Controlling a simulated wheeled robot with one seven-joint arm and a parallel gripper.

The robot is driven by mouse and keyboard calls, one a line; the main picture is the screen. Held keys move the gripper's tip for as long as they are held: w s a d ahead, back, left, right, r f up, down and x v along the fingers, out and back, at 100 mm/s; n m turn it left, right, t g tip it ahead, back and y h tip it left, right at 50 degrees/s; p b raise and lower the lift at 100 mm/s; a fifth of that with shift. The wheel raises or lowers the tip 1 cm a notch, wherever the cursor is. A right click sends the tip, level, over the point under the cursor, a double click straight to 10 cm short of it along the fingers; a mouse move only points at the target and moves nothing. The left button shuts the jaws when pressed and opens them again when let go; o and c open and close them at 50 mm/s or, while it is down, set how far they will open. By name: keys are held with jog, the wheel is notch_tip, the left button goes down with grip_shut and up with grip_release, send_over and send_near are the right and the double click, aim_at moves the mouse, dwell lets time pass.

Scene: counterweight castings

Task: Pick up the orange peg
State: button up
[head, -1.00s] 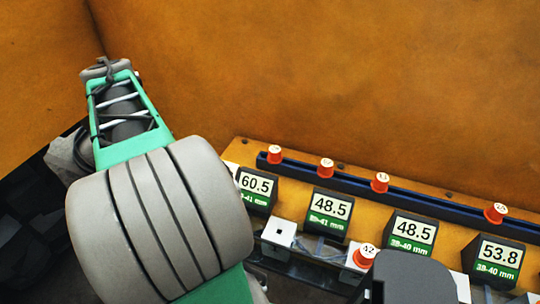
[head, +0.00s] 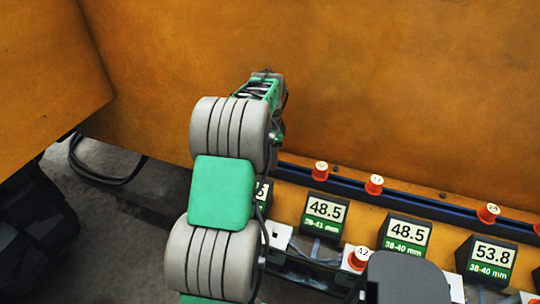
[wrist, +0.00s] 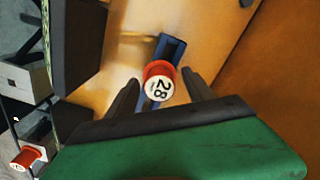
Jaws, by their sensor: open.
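In the wrist view, an orange-red peg (wrist: 160,70) with a white top marked 28 stands at a dark blue rail (wrist: 172,48). My gripper (wrist: 162,78) is open, with one dark finger on each side of the peg in the picture. I cannot tell how far above the peg the fingertips are. In the head view, other orange pegs stand along the rail, such as one (head: 320,170) and another (head: 374,184). My arm hides my gripper and the left end of the rail there.
An orange peg marked 42 (head: 360,258) sits on a white block nearer. A tall orange-brown wall (head: 400,80) rises behind.

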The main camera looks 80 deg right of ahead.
jog(key=c, duration=1.2)
notch_tip(320, 180, up, 2)
jog(key=shift+r+b, duration=0.2)
jog(key=shift+b, duration=0.15)
jog(key=s+a+r+b, duration=0.4)
jog(key=s+a+r, duration=0.5)
jog(key=a+r, duration=0.1)
jog(key=shift+a+r+b, duration=0.3)
jog(key=shift+a, duration=0.15)
